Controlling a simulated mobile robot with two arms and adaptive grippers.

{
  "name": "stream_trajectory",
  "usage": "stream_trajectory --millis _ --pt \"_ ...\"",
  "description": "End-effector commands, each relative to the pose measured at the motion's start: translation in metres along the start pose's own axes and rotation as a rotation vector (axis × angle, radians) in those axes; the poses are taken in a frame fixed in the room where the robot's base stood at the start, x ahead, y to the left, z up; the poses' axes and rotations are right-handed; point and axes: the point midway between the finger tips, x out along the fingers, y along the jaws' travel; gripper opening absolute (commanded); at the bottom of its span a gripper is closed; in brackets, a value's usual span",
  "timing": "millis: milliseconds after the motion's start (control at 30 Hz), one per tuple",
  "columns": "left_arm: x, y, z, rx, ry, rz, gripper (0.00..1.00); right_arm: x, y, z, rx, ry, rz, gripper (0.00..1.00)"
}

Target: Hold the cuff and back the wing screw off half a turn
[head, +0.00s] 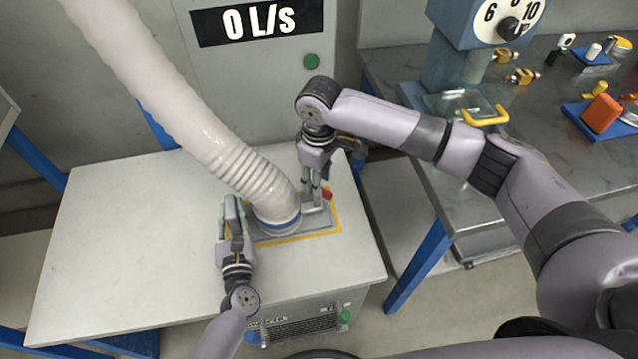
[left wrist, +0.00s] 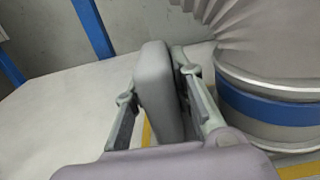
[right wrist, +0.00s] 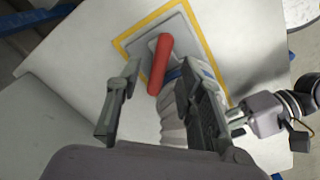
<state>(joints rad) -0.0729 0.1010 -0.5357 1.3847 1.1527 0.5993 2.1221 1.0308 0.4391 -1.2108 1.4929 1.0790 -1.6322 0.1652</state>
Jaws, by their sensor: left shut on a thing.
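The pale ribbed hose ends in a cuff with a blue band (head: 279,225), standing on a grey plate on the table. The cuff also shows close in the left wrist view (left wrist: 265,105). My left gripper (head: 233,212) is shut on a grey rounded grip (left wrist: 155,88) beside the cuff. Whether this grip joins the cuff is hidden. A red bar (head: 327,194), which looks like the wing screw, is on the cuff's far right side. In the right wrist view the red bar (right wrist: 160,65) lies beyond and between the fingers of my right gripper (right wrist: 155,90), which is open and empty.
A yellow outline (head: 338,215) borders the plate on the white table (head: 120,230). The table's left part is clear. A panel behind reads 0 L/s (head: 258,22). A grey bench (head: 390,75) at right holds a dial device (head: 490,20) and several small parts.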

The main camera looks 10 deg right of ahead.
Motion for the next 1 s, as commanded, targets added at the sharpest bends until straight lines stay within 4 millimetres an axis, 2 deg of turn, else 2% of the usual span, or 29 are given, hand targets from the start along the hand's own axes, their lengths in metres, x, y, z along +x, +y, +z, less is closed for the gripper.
stream_trajectory --millis 33,200,533,1000 --pt "0.0 0.0 0.0 0.0 0.0 -0.001 0.0 0.008 0.0 0.0 0.0 -0.002 -0.001 0.35" --pt "0.0 0.0 0.0 0.0 0.0 -0.001 0.0 0.021 0.0 0.0 -0.001 0.0 0.0 0.35" --pt "0.0 0.0 0.0 0.0 0.0 -0.001 0.0 0.025 0.0 0.0 -0.001 0.0 0.0 0.35" --pt "0.0 0.0 0.0 0.0 0.0 -0.001 0.0 0.024 0.0 0.0 -0.001 0.0 0.0 0.04"
